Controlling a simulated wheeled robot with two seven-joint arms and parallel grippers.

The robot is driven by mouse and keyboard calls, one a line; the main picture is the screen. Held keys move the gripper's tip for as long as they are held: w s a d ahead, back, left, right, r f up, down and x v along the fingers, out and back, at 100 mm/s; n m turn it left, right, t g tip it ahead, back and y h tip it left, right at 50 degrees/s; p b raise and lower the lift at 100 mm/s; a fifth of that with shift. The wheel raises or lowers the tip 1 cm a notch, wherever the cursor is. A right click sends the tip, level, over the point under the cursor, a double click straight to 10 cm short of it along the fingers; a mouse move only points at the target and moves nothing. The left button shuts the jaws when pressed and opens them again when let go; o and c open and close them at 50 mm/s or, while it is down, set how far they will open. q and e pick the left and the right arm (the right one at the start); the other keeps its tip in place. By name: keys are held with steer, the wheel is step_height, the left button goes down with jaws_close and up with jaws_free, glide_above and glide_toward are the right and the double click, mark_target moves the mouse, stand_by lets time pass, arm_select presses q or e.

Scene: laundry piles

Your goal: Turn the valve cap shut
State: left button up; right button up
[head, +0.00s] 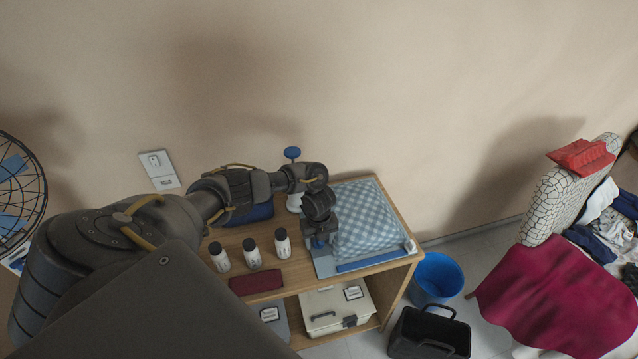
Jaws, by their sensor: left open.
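A blue-and-white checked bag (368,222) lies on a pale blue sheet or tray on the right part of the wooden shelf top. A small blue piece (318,243), which looks like the valve cap, shows at the bag's left edge. My left gripper (319,234) points down right over it, with its jaws open around or just above it; contact cannot be told. The wrist hides part of the cap and of the bag's left side. How far the cap is turned cannot be seen. My right gripper is out of view.
A blue-topped white bottle (292,154) is behind my wrist. A blue bucket (437,277) and black basket (428,335) are on the floor right.

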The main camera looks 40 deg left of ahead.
arm_select(q)
steer(key=shift+r, duration=0.55)
step_height(320, 180, up, 10)
steer(key=p, duration=0.1)
steer(key=shift+s+f, duration=0.1)
steer(key=shift+f, duration=0.05)
